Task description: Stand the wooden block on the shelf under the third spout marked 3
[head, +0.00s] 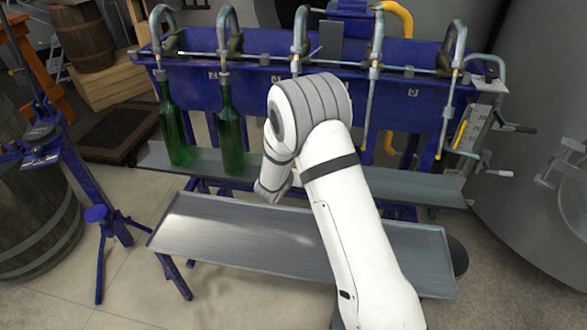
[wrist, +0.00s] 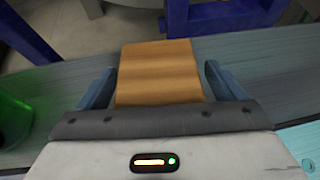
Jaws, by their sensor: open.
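The wooden block (wrist: 158,75) shows in the wrist view between the two fingers of my gripper (wrist: 160,88). The fingers are open, with a narrow gap on each side of the block. The block appears to stand on the grey metal shelf (wrist: 262,62), though its foot is hidden. In the head view my arm hides the block and gripper. The shelf (head: 405,187) runs below a row of spouts. The third spout from the left (head: 300,32) is above and behind my wrist; its number is not readable.
Green bottles (head: 173,132) and (head: 230,135) stand under the first two spouts. One green bottle (wrist: 12,112) is close at the left in the wrist view. A lower metal tray (head: 235,240) lies in front, bare. A blue stand (head: 95,215) and barrel (head: 30,225) are left.

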